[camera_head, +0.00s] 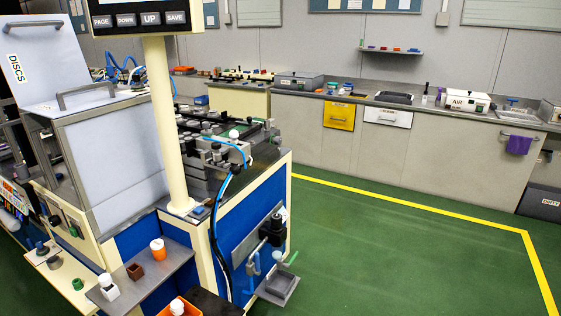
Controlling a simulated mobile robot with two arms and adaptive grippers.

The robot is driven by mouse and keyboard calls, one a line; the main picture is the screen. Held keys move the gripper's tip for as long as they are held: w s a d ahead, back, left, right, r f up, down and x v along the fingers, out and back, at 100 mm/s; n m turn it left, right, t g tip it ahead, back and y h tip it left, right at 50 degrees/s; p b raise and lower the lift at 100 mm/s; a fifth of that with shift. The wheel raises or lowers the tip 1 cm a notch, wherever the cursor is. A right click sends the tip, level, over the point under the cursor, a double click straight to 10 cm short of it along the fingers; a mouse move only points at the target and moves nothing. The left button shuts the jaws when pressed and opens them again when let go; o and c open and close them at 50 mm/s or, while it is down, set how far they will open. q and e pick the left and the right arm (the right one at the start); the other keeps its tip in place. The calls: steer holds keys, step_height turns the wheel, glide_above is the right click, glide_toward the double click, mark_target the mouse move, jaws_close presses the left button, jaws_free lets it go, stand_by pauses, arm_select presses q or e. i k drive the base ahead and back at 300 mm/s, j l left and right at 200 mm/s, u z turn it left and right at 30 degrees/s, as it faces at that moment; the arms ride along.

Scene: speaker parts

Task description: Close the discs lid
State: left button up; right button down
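The discs lid (45,62) is a pale grey panel labelled "DISCS" at the upper left. It stands raised and leaning back, so it is open. A bar handle (33,24) runs near its top edge. Below it is a pale grey box (115,150) with a metal frame, at the left end of the machine. A second bar handle (85,93) sits at the box's upper edge. The inside of the box is hidden from this angle. Neither of my grippers is in view.
A cream post (168,120) with a button panel (140,20) stands right of the box. A grey shelf (165,262) with small cups juts out in front. Green floor (390,240) is clear to the right, before a long counter (430,140).

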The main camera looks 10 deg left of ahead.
mark_target(41, 56)
steer(key=u, duration=1.4)
steer(key=i+j, duration=0.25)
steer(key=j, duration=0.15)
steer(key=i+j+u, duration=0.1)
steer(key=i+j, duration=0.15)
steer(key=j, duration=0.2)
steer(key=i+j+u, duration=0.1)
steer(key=i+j, duration=0.2)
steer(key=j, duration=0.1)
